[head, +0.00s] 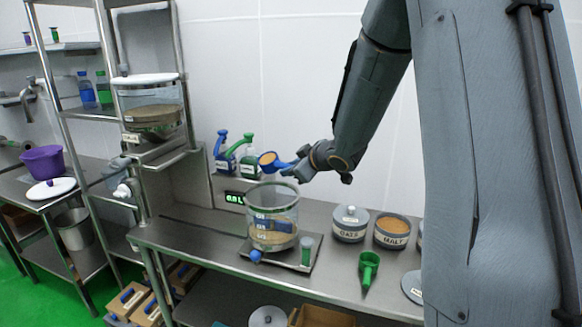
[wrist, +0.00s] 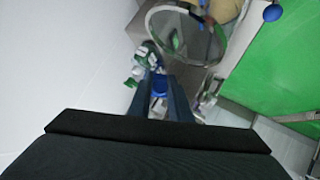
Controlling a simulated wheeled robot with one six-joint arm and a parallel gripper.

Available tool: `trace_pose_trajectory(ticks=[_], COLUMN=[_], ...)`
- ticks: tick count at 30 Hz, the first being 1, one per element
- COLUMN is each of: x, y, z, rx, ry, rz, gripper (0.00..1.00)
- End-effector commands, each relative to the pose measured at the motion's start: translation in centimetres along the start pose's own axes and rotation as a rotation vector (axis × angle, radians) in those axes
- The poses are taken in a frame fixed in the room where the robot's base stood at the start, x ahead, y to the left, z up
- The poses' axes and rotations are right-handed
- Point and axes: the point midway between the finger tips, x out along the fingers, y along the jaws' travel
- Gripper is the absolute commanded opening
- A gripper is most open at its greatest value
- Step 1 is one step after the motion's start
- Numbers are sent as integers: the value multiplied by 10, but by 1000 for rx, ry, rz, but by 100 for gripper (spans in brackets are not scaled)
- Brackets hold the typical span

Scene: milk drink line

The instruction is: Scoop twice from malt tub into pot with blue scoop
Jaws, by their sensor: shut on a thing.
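My gripper (head: 297,174) is shut on the handle of the blue scoop (head: 280,163). Brown grain shows in the scoop's bowl, which is above the glass pot (head: 272,213), near its far rim. In the wrist view a bit of the scoop's blue handle (wrist: 160,84) shows between my fingers (wrist: 166,96), and the pot's round rim (wrist: 224,50) lies beyond them. The pot stands on a flat plate on the steel table and has some tan grain at its bottom. The open malt tub (head: 391,243), filled with brown grain, stands to the right.
A lidded oats tub (head: 350,235) stands between pot and malt tub. A green funnel-shaped thing (head: 368,270) is at the table's front. Blue and green bottles (head: 248,162) stand behind the pot. A shelf rack with a large clear container (head: 152,108) is at left.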

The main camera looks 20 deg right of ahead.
Motion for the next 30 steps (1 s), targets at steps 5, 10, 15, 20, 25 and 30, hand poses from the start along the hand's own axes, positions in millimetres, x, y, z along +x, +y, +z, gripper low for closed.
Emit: trace_pose_trajectory(ticks=[5, 10, 15, 20, 25, 30], x=[3, 4, 4, 4, 5, 5], y=[-3, -3, -3, -4, -5, -5], z=[3, 4, 4, 5, 5, 5], rx=[-90, -132, -152, -171, -190, -210], ry=[-17, -27, -29, -34, -37, -41], rz=[40, 60, 69, 77, 85, 95], gripper=[0, 0, 0, 0, 0, 0])
